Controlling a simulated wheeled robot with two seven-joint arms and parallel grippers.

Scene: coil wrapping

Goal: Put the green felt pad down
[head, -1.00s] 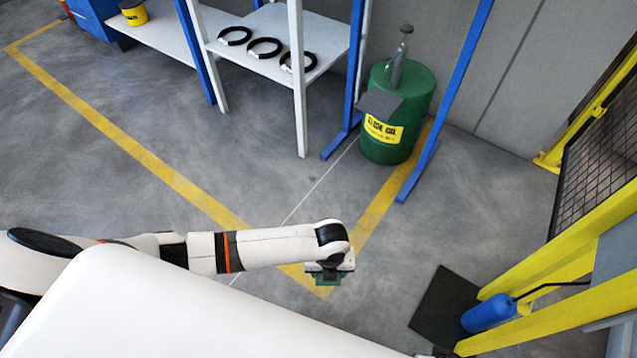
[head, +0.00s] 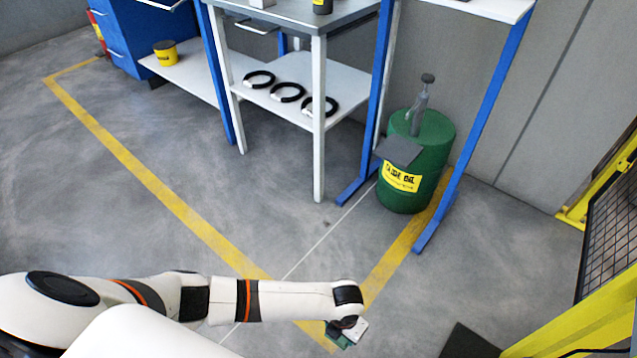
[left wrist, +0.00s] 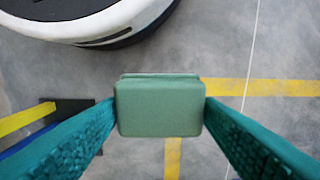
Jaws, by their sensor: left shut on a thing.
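The green felt pad (left wrist: 160,106) is a pale green rounded block in the left wrist view. It sits between the two teal fingers of my left gripper (left wrist: 160,112), which is shut on it. Bare floor shows far below the pad. In the head view my left gripper (head: 344,336) is small, at the end of the arm near the bottom middle, and the pad is hard to make out there. My right gripper is not in view.
A workbench (head: 290,17) with a lower shelf (head: 330,80) holding black rings (head: 288,92) stands at the back. A green oil drum (head: 420,160) stands right of it. A yellow frame (head: 580,330) and dark mat (head: 470,343) lie lower right. The floor between is clear.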

